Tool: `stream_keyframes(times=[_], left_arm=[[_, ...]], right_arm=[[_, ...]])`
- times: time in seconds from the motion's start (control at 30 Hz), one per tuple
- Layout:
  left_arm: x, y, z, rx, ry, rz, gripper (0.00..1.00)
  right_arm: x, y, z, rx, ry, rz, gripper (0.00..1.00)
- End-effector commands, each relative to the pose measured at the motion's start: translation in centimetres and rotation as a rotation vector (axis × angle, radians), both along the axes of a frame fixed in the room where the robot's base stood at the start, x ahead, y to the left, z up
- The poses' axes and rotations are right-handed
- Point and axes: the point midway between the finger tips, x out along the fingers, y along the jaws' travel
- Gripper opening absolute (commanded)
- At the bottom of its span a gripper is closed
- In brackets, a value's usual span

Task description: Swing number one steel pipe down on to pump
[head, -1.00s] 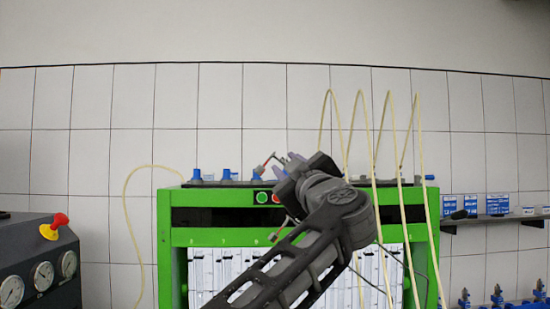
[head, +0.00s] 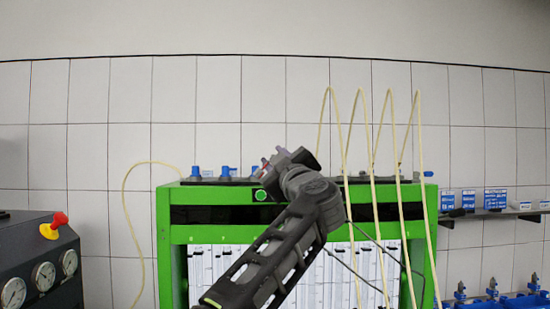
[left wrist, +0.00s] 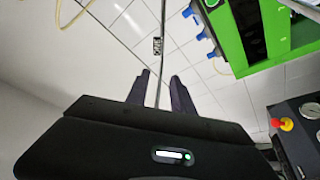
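My left gripper (head: 278,160) is in front of the upper edge of the green test bench in the head view. In the left wrist view its two dark fingers (left wrist: 160,78) stand apart. A thin grey steel pipe (left wrist: 162,25) runs between them, with a visible gap on each side. A small dark fitting (left wrist: 156,45) shows beside the pipe. In the head view a small red bit (head: 264,161) shows at the fingers; the pipe is hard to make out there. I cannot identify the pump; my arm hides part of the bench. My right gripper is not in view.
The green bench (head: 164,235) carries blue fittings (head: 227,171) on top and several cream hoses (head: 350,135) at its right. Thin dark lines (head: 388,250) hang in front of it. A gauge cabinet (head: 45,250) stands left, a shelf (head: 500,213) right. The space above is clear.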

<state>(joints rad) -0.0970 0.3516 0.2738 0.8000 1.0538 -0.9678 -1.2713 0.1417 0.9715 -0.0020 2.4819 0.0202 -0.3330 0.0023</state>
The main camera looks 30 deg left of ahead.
Motion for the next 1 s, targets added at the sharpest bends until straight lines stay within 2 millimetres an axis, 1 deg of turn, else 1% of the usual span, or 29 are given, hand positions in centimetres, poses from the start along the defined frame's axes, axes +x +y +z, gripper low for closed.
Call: stream_keyframes(times=[0.03, 0.3, 0.37, 1.0], left_arm=[[-0.02, -0.01, 0.00, 0.000, 0.000, 0.000, 0.26], [-0.03, -0.02, 0.02, 0.000, 0.000, 0.000, 0.04], [-0.03, -0.02, 0.02, 0.000, 0.000, 0.000, 0.00], [-0.04, -0.03, 0.03, 0.000, 0.000, 0.000, 0.00]], right_arm=[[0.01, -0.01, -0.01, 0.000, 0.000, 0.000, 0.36], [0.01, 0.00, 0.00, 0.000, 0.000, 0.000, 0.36], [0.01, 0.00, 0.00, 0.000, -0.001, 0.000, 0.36], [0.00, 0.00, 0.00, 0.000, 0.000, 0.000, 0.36]])
